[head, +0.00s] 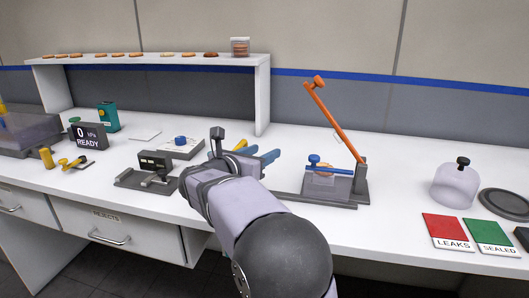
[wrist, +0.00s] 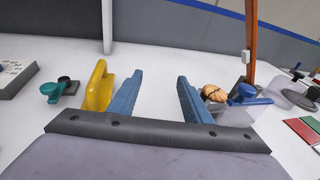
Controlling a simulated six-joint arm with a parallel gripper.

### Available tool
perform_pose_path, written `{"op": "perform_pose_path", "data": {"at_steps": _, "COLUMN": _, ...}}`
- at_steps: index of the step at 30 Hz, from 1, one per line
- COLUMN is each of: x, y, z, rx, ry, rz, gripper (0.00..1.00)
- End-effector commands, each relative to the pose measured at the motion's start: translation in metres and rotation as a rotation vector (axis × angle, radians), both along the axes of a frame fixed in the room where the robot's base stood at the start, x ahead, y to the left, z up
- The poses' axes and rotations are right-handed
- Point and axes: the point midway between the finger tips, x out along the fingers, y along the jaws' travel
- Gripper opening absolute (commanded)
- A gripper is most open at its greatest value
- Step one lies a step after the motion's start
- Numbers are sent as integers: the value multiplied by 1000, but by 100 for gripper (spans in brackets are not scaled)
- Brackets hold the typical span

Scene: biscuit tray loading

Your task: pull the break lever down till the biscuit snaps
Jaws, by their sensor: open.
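The orange break lever (head: 335,122) stands raised above the breaking rig, leaning up and left from a grey post, with an orange knob at its top. Its lower part shows in the wrist view (wrist: 251,45), right of my fingers. A biscuit (head: 322,170) sits in the rig by a blue clamp knob (head: 314,159). In the wrist view the biscuit (wrist: 214,93) lies just beyond the right finger, partly hidden. A dark line crosses it; I cannot tell if it is cracked. My gripper (head: 244,155) is open and empty, left of the rig, apart from the lever.
A clear dome (head: 456,186), a red LEAKS pad (head: 449,231) and a green SEALED pad (head: 491,235) stand at right. A READY gauge box (head: 89,135) and a small dark fixture (head: 151,172) are at left. A shelf (head: 150,65) with biscuits stands behind.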

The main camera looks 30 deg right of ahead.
Motion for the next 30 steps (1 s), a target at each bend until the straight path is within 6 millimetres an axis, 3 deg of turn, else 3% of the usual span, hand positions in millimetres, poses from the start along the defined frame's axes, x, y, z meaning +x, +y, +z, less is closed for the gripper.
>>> {"op": "perform_pose_path", "data": {"at_steps": 30, "x": -30, "y": 50, "z": 12, "rx": 1, "ry": 1, "rz": 0, "gripper": 44}}
